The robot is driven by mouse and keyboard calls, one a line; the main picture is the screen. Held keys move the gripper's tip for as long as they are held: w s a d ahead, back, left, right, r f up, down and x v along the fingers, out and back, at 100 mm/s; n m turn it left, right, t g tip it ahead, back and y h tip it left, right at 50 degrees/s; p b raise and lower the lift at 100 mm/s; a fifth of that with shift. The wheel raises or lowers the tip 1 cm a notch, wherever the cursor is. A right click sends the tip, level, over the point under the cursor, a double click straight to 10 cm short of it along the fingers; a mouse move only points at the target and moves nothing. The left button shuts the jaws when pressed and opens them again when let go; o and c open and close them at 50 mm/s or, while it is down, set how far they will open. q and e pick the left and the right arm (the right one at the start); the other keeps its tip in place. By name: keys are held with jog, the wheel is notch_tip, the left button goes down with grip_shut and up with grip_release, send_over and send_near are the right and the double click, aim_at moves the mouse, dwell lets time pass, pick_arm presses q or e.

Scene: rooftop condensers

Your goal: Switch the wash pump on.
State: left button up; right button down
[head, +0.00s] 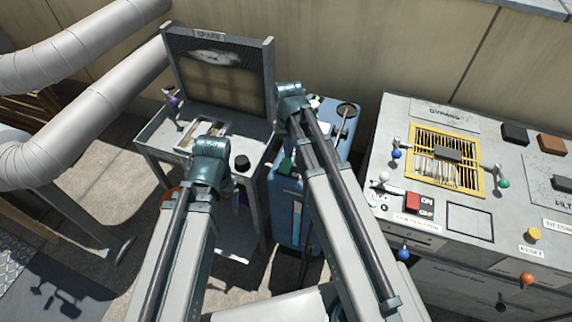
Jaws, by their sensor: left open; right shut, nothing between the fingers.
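My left arm reaches up to a teal joint in front of the grey bench (152,137). My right arm reaches to a teal joint near the blue unit (287,219) between bench and cabinet. No arm is over the switch.
The cabinet top also bears a yellow-framed grille (444,184), colored knobs such as a yellow one (533,234), and black and brown blocks. A framed screen (221,78) stands on the bench. Large grey ducts (75,135) run at the left. A wall closes the back.

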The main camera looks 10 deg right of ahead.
aim_at(288, 160)
jog(key=shift+f+b, duration=0.9)
jog(key=shift+f, duration=0.05)
jog(key=shift+r, duration=0.2)
notch_tip(288, 160, up, 7)
jog(key=p, duration=0.7)
jog(key=shift+f, duration=0.1)
dwell(0.3)
jog(key=s+a+r+n+p, duration=0.2)
jog(key=s+a+r+p, duration=0.1)
jog(key=s+a, duration=0.2)
jog(key=s+a+r+n+h+p, duration=0.1)
jog(key=s+a+r+n+p, duration=0.1)
jog(key=s+a, duration=0.3)
jog(key=s+r+p, duration=0.1)
jog(key=s, duration=0.3)
jog(key=shift+s+a+r+n, duration=0.2)
jog(key=shift+a+r+n, duration=0.05)
jog(key=shift+n, duration=0.05)
